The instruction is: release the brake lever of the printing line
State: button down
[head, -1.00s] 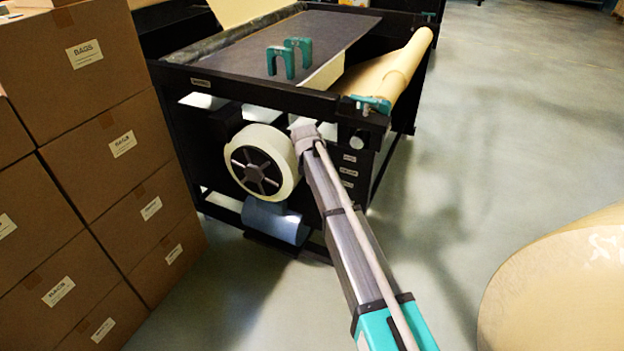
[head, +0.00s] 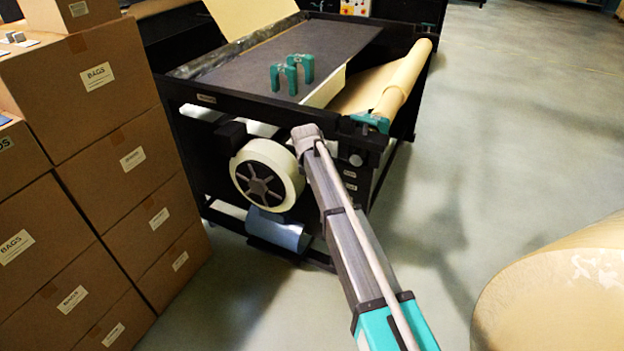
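The printing line (head: 240,108) is a black frame with a dark flat top and a paper web. On its near end is a cream wheel or roll with a black spoked hub (head: 260,181). I cannot make out a brake lever; part of this end is hidden behind my arm. Small white labels (head: 349,174) show to the right of my arm. My arm reaches from the bottom right up to the near end of the frame, right of the wheel. My gripper's fingers cannot be seen at its far end.
Stacked cardboard boxes (head: 120,120) stand close on the left. A large kraft roll (head: 555,300) is at the lower right. A blue cylinder (head: 278,231) sits below the wheel. Two teal brackets (head: 292,73) stand on the frame.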

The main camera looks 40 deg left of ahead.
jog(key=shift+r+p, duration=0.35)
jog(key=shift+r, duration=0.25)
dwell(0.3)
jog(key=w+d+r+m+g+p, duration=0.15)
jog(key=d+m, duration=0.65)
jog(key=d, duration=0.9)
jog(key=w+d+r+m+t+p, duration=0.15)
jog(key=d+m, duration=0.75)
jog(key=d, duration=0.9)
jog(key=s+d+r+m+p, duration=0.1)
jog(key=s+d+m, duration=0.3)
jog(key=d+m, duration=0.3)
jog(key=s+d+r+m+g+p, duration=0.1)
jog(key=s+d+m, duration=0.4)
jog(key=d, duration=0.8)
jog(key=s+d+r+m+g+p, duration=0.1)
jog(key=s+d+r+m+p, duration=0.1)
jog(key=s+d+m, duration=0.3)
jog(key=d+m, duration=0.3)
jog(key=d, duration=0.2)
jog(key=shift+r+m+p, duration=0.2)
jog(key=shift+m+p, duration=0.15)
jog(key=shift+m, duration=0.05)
